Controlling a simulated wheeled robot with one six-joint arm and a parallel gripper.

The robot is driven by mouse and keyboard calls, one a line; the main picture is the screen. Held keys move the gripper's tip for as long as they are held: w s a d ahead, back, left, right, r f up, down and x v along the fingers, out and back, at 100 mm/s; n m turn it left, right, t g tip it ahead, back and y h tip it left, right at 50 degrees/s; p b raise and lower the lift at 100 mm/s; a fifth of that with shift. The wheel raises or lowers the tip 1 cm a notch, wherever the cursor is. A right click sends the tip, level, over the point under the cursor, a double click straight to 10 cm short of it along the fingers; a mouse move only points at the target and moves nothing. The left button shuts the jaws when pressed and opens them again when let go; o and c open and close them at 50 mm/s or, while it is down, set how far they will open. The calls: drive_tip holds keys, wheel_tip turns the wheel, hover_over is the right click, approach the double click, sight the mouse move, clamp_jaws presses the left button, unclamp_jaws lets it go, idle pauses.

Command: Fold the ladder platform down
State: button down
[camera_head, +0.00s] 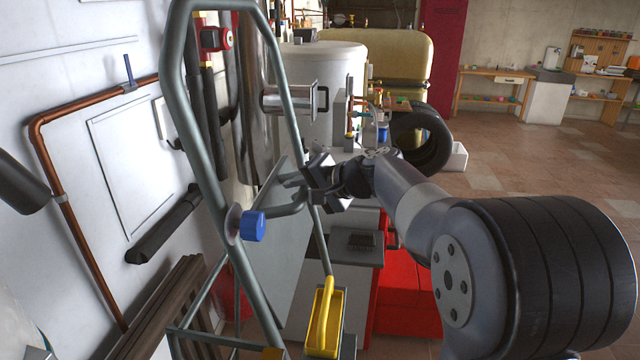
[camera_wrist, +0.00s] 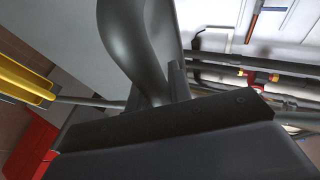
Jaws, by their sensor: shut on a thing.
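The ladder is a grey metal tube frame (camera_head: 186,95) standing at the left centre of the head view, with a blue knob (camera_head: 252,226) on its near rail. A bent grey tube (camera_head: 284,210) comes off the ladder beside this knob and appears to belong to the platform. A flat grey panel, likely the platform, shows behind the tube in the wrist view (camera_wrist: 70,35); its tilt is hard to tell. My gripper (camera_head: 306,180) is shut on the bent tube, which also shows curving down to the jaws in the wrist view (camera_wrist: 135,45). The jaws hide the gripped spot.
A yellow tray-like part (camera_head: 325,318) is low beside the ladder. A copper pipe (camera_head: 72,240) and dark pipes line the left wall. A white tank (camera_head: 325,65) and a cream tank (camera_head: 390,58) stand behind. A red box (camera_head: 405,290) is below my arm. Open floor lies right.

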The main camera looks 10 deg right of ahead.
sight(272, 191)
drive_tip(key=a, duration=0.1)
drive_tip(key=w+a+b, duration=0.1)
drive_tip(key=a, duration=0.1)
drive_tip(key=a+f, duration=0.1)
drive_tip(key=a, duration=0.1)
drive_tip(key=shift+w, duration=0.25)
drive_tip(key=shift+a, duration=0.1)
drive_tip(key=shift+f, duration=0.2)
drive_tip(key=c, duration=1.3)
unclamp_jaws()
drive_tip(key=shift+r, duration=0.2)
drive_tip(key=shift+r, duration=0.15)
drive_tip(key=b+v, duration=0.2)
drive_tip(key=v, duration=0.8)
drive_tip(key=shift+s+d, duration=0.15)
drive_tip(key=shift+d, duration=0.1)
drive_tip(key=shift+a, duration=0.1)
